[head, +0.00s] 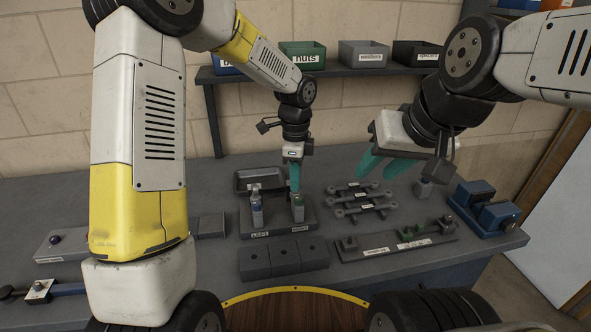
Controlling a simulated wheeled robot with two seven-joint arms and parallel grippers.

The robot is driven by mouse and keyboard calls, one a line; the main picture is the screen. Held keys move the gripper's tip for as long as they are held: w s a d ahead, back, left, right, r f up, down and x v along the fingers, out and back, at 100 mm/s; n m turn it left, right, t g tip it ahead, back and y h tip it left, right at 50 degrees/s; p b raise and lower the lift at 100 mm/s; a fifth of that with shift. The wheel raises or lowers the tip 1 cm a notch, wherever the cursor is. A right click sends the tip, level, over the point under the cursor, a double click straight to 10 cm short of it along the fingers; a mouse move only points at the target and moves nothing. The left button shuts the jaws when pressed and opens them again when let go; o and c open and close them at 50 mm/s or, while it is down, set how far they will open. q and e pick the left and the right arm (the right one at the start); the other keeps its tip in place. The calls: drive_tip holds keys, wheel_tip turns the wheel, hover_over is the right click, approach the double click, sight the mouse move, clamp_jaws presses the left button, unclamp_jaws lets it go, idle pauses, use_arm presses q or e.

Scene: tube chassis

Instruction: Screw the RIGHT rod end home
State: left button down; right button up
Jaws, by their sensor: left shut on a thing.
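A dark fixture block (279,226) stands on the bench with a label under each of its two stations; the left one reads LEFT and the other appears to read RIGHT. A bluish upright piece (256,208) stands at the left station. A greenish upright piece (298,210) stands at the right station. My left gripper (295,187) points straight down over the right station, its teal fingers shut on a small part at the top of that piece. The rod end there is mostly hidden by the fingers. My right gripper (380,168) is open and empty, above and right of the fixture.
Several grey rod-like parts (362,199) lie on a rack right of the fixture. A long labelled plate (385,246) lies before them. A blue vise-like device (484,208) stands at right. A dark block with holes (284,258) lies in front; a dark tray (258,179) stands behind.

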use_arm(q)
drive_tip(key=shift+w+r+m, duration=0.1)
drive_tip(key=shift+m, duration=0.7)
drive_tip(key=shift+m, duration=1)
drive_tip(key=c, duration=1.4)
unclamp_jaws()
